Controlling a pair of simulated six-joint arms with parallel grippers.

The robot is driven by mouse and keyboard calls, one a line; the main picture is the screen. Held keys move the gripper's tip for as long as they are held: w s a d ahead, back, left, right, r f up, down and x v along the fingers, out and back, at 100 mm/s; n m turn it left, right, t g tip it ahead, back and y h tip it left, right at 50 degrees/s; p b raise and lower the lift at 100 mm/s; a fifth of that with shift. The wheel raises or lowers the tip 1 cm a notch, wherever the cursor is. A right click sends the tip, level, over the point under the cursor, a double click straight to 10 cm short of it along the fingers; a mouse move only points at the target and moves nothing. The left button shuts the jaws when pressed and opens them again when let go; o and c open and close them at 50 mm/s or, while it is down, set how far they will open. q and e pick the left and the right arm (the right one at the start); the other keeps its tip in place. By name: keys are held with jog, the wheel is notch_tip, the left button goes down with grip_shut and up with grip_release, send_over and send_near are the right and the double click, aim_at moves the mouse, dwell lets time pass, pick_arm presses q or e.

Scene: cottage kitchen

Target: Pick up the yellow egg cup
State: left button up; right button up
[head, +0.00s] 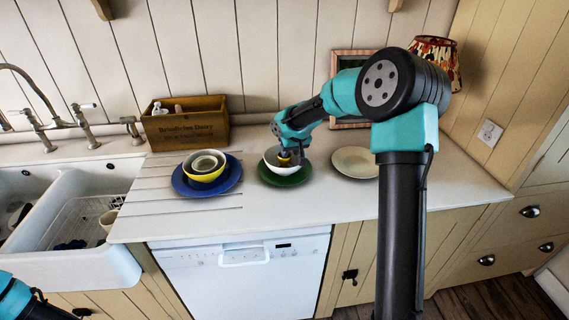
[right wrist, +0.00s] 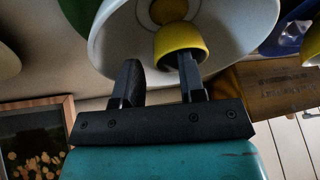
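The yellow egg cup (right wrist: 178,42) stands inside a white bowl (right wrist: 225,28) in the right wrist view. In the head view it is a small yellow patch (head: 285,154) under my gripper, with the white bowl (head: 271,158) on a green plate (head: 285,176). My right gripper (right wrist: 157,78) is at the cup with its fingers apart. One finger reaches in at the cup's mouth, and the other is outside the cup, with a gap between them. It also shows in the head view (head: 287,150). My left arm enters at the lower left; its fingers are out of view.
Left of the bowl, stacked bowls (head: 206,166) stand on a blue plate (head: 181,183). A cream plate (head: 356,162) lies to the right. A wooden box (head: 186,128) stands behind, and a double sink (head: 60,262) is at the left. The counter's right end is clear.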

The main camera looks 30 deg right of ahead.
dwell(0.4)
grip_shut()
